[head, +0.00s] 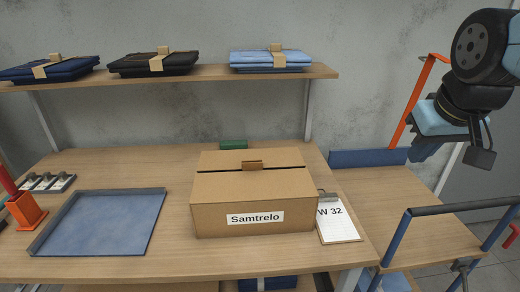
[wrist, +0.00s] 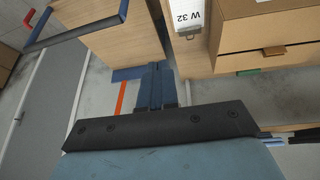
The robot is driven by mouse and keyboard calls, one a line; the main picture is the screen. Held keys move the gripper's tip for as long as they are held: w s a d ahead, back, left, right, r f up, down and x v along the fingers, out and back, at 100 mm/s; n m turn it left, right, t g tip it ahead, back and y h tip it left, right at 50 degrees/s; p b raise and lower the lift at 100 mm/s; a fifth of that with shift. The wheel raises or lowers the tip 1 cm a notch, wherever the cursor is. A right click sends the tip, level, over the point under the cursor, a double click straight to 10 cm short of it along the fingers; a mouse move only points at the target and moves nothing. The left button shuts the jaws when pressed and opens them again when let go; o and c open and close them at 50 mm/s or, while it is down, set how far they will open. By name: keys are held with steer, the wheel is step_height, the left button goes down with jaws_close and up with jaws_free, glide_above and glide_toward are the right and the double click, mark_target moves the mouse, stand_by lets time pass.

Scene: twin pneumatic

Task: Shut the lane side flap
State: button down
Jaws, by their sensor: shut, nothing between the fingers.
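A brown cardboard box (head: 240,185) labelled "Samtrelo" stands on the wooden table. It also shows at the top right of the wrist view (wrist: 265,28). Its top has a near part (head: 225,185) and a far part (head: 220,160) with a dark line between them and a small brown tab (head: 252,165) at the middle. No mark shows which flap is the lane side one, and I cannot tell its angle. My gripper (head: 419,152) is shut and empty, raised to the right of the box, apart from it. Its fingers (wrist: 157,75) are together in the wrist view.
A clipboard marked "W 32" (head: 338,222) lies right of the box. A blue tray (head: 105,220) lies left. A cart (head: 420,200) with blue rails and an orange post (head: 413,100) stands right. A shelf (head: 180,76) with folded clothes hangs behind.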

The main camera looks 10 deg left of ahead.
steer(key=w+a+r+n+g, duration=0.1)
steer(key=w+a+r+n, duration=0.1)
steer(key=w+a+n, duration=0.4)
steer(key=n+g, duration=0.3)
steer(key=n, duration=1)
glide_above(256, 163)
steer(key=s, duration=0.2)
steer(key=f, duration=0.6)
steer(key=w+f, duration=0.1)
steer(key=f, duration=0.8)
steer(key=shift+w+f, duration=0.2)
steer(key=shift+w, duration=0.1)
